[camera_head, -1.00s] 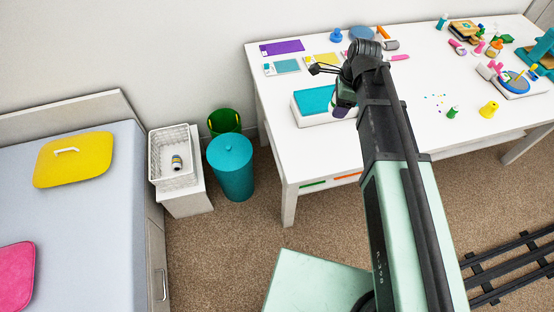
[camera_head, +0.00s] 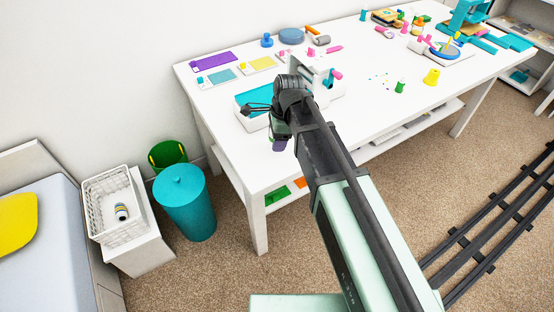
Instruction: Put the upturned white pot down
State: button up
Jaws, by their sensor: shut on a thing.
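My gripper (camera_head: 279,136) shows only in part, below my dark wrist at the front left edge of the table. It points down beside the teal-topped white box and is shut. My wrist and arm cover most of what it holds. A small purple patch shows at its lower end. I cannot make out the white pot's outline or its tilt, nor whether it touches anything.
The white table (camera_head: 222,140) carries a teal-topped white box (camera_head: 255,98), cards and small coloured pieces. A white device (camera_head: 333,88) stands right of my wrist. A teal bin (camera_head: 187,205), green bin (camera_head: 165,152) and white basket (camera_head: 118,222) stand left of the table.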

aim_at(276, 154)
notch_tip(276, 154, down, 5)
jog(key=b, duration=0.4)
jog(key=shift+r, duration=0.5)
jog(key=shift+f, duration=0.2)
jog(key=shift+s+d+f+b, duration=0.1)
jog(key=shift+s+f+b, duration=0.25)
jog(key=shift+b, duration=0.35)
jog(key=o, duration=0.8)
jog(key=shift+s, duration=0.15)
jog(key=shift+r+p, duration=0.4)
jog(key=shift+p, duration=0.05)
jog(key=shift+o, duration=0.7)
jog(key=r+p, duration=0.4)
jog(key=w+d+r+p, duration=0.1)
jog(key=r+p, duration=0.7)
jog(key=shift+w+d+r+p, duration=0.2)
jog(key=shift+d+p, duration=0.1)
jog(key=shift+d, duration=0.1)
jog(key=shift+f, duration=0.1)
